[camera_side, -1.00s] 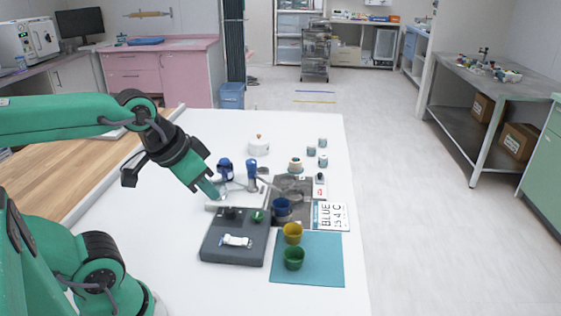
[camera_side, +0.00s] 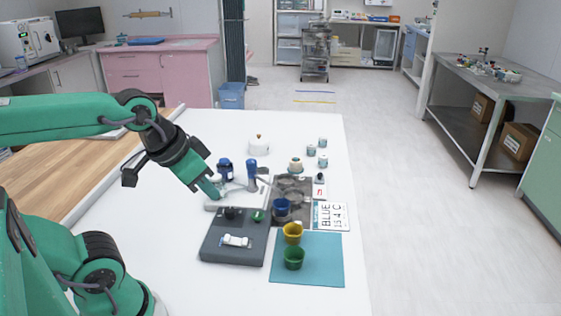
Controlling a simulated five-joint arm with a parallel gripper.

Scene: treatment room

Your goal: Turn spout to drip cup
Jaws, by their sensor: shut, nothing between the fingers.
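A mixer tap with two blue-topped posts stands on a white base (camera_side: 225,207) in the middle of the white table. The right blue post (camera_side: 252,168) has a thin silver spout (camera_side: 264,182) reaching right toward a dark tray. The left blue post (camera_side: 225,167) stands just behind my gripper. A blue cup (camera_side: 282,207) stands in the tray, near the spout's end; whether the spout is over it I cannot tell. My gripper (camera_side: 215,188) is shut and empty, close to the left side of the tap; contact is unclear.
Small jars (camera_side: 323,150) stand behind.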

